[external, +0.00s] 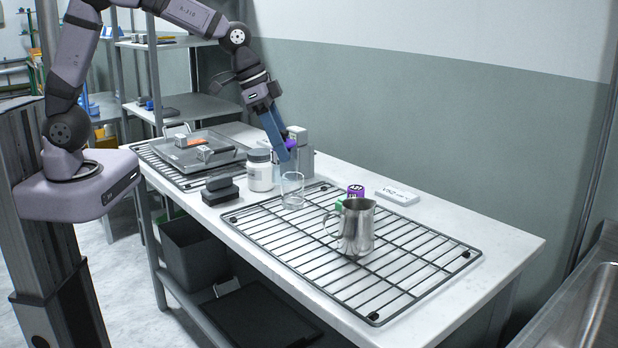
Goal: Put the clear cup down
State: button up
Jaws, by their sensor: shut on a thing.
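The clear cup (292,190) is upright near the back left corner of the wire rack (350,250). My gripper (284,158) has blue fingers and is at the cup's upper rim, coming down from the upper left. It is shut on the cup. The exact contact between fingertips and rim is too small to make out. I cannot tell whether the cup's base touches the rack or hangs slightly above it.
A white jar (260,170) and a dark block (220,190) stand left of the cup. A grey device (301,155) stands behind. A metal pitcher (356,228) and a purple-topped container (355,191) are to the right. The rack's front right is clear.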

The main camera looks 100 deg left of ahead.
aim_at(283, 176)
jog(key=f, duration=0.1)
jog(key=s+f, duration=0.1)
jog(key=f, duration=0.1)
jog(key=shift+a+f+n, duration=0.1)
jog(key=shift+n, duration=0.2)
jog(key=shift+w+a, duration=0.2)
jog(key=shift+w, duration=0.3)
notch_tip(283, 176, down, 5)
jog(key=shift+f+p, duration=0.1)
jog(key=shift+p, duration=0.6)
jog(key=shift+f, duration=2.25)
jog(key=shift+f, duration=0.1)
jog(key=shift+f, duration=0.1)
jog(key=o, duration=1.6)
jog(key=shift+c, duration=0.2)
jog(key=shift+r, duration=0.2)
